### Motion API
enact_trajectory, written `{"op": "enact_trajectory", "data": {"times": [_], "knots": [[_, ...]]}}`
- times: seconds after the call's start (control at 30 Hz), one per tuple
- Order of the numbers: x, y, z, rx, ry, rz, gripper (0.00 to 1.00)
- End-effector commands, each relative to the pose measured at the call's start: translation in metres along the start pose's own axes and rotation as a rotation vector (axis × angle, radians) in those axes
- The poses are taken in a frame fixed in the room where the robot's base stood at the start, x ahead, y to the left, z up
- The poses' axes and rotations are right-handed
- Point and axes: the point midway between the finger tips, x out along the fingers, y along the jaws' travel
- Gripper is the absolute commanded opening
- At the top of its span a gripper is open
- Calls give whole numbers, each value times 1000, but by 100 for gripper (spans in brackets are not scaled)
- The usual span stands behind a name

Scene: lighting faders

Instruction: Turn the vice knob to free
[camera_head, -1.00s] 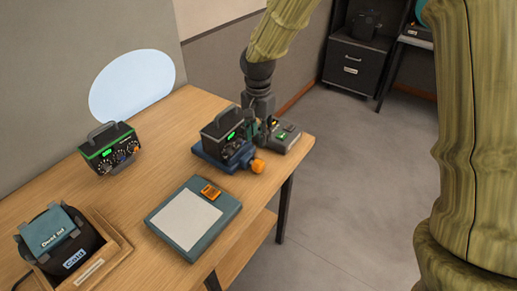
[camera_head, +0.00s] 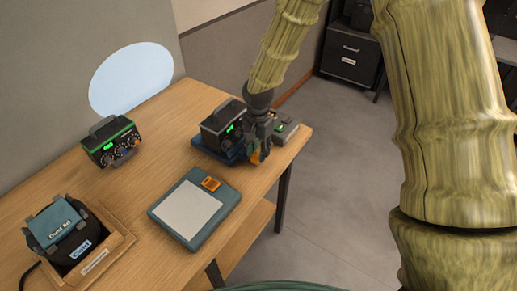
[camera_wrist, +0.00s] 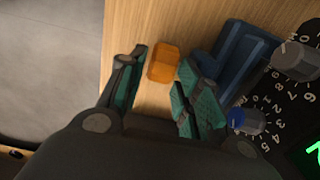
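The orange vice knob (camera_wrist: 164,62) sits at the front of the blue vice (camera_wrist: 242,58), in the wrist view just beyond and between my fingertips. In the head view the knob (camera_head: 255,157) is partly hidden by my gripper (camera_head: 262,140). The blue vice (camera_head: 207,150) holds a dark box with dials and a green display (camera_head: 229,129). In the wrist view my gripper (camera_wrist: 155,88) is open, its teal-padded fingers apart with bare wood between them. I cannot tell whether either finger touches the knob.
A grey device with a green light (camera_head: 287,127) stands right behind my gripper near the table edge. A teal pad (camera_head: 168,219) lies in front. Another dial box (camera_head: 112,143) and a wooden tray (camera_head: 118,246) are left. Wood between them is clear.

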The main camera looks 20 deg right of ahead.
Motion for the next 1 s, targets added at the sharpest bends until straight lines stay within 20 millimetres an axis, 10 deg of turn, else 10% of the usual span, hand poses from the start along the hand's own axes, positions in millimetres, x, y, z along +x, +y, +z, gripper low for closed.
{"op": "enact_trajectory", "data": {"times": [0.37, 0.57, 1.0], "knots": [[4, 0, 1, -1, 0, 0, 34], [3, 0, 1, -1, 0, 1, 1], [5, -1, 5, -4, 57, 4, 1]]}}
